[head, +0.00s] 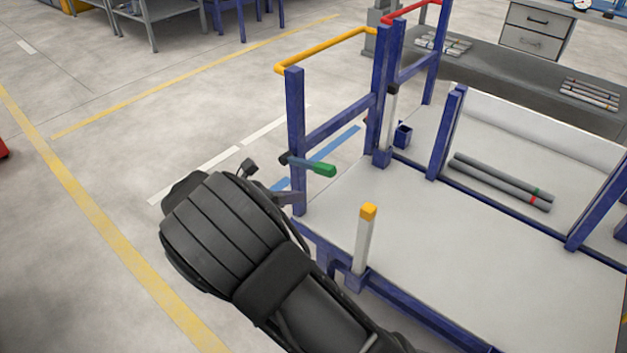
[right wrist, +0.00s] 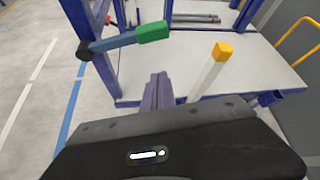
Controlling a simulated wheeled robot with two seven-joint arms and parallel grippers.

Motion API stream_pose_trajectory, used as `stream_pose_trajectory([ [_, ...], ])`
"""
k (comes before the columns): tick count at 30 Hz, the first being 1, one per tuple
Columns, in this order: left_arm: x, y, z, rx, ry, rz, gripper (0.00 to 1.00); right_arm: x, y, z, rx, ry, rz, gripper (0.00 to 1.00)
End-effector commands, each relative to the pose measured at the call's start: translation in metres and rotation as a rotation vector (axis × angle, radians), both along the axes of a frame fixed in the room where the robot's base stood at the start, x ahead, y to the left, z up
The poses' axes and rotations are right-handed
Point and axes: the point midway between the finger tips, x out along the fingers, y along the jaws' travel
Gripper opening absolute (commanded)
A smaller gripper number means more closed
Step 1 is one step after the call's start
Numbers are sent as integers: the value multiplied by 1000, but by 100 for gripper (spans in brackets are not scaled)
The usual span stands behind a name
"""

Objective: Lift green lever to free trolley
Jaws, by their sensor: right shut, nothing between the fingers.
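The green lever (head: 322,169) sticks out from a blue post of the trolley, with a dark pivot at its left end. In the right wrist view the lever (right wrist: 153,31) runs from the pivot at upper left to its green tip. My right gripper (head: 290,198) is shut and empty, below and a little left of the green tip in the head view. In the right wrist view its fingers (right wrist: 157,88) lie below the lever, with a visible gap. The trolley (head: 390,215) has a white deck and blue frame. My left gripper is not in view.
A white post with an orange cap (head: 368,212) stands at the trolley's near edge, right of my right gripper. Grey pipes (head: 500,182) lie farther right. An orange handrail (head: 325,50) tops the trolley's end frame. The floor to the left is clear.

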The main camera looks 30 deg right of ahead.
Motion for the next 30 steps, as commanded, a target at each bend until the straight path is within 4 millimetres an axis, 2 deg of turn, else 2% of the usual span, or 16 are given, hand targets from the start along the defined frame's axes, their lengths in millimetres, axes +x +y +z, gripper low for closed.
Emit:
stream_pose_trajectory([
  [8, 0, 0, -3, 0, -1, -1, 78, 1, -15, -10, -1, 1, -2, 0],
  [21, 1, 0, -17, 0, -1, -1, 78, 11, -87, -52, -1, 2, -4, 0],
  [24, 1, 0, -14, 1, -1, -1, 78, 18, -88, -34, 3, -5, 1, 0],
  [30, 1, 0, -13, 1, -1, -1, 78, 23, -90, -15, 2, -2, 0, 0],
])
